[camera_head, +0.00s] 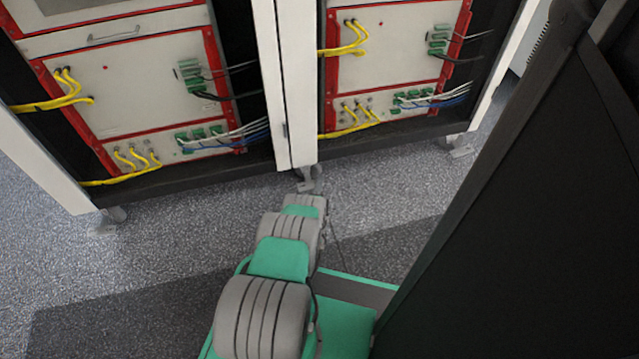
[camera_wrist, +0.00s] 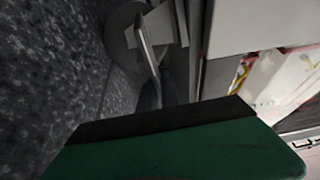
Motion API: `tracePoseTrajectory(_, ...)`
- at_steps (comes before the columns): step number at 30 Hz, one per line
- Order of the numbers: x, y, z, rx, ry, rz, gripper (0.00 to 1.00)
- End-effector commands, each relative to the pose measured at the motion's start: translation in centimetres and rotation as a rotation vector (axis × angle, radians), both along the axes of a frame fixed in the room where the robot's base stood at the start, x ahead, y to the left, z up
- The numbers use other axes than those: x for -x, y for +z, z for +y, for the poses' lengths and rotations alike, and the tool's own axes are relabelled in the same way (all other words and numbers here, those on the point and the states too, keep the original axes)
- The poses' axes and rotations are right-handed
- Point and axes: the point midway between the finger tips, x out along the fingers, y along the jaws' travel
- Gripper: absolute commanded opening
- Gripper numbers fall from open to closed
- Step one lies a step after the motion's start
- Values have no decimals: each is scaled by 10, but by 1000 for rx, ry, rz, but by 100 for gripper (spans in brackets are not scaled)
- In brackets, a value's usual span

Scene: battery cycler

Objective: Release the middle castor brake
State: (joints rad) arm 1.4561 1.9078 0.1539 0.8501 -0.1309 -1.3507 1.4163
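The middle castor (camera_head: 309,176) stands on the floor under the joint between the two cabinets, with a pale flat pedal-like part low at its front. In the wrist view, a castor (camera_wrist: 122,28) shows at the top, partly in shadow, with a thin pale brake lever (camera_wrist: 148,55) sticking out from it. My arm reaches away from me to just in front of the middle castor. A green body with a black edge, seemingly part of my gripper (camera_wrist: 170,122), fills the bottom of the wrist view, close to the lever. I cannot make out two separate fingertips or contact.
The left castor (camera_head: 114,214) and right castor (camera_head: 459,146) stand under the outer cabinet corners. The left cabinet (camera_head: 130,90) and right cabinet (camera_head: 385,80) hold red-framed units with yellow, white and blue cables. Grey floor (camera_head: 180,250) in front is clear. A dark panel covers the right side.

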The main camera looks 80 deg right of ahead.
Motion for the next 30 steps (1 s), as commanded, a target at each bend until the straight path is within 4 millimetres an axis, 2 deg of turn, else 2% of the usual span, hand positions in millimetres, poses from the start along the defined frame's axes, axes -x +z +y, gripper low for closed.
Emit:
tracePoseTrajectory(17,0,0,0,1,0,2,0)
tracePoseTrajectory(30,-1,7,1,96,-1,159,0)
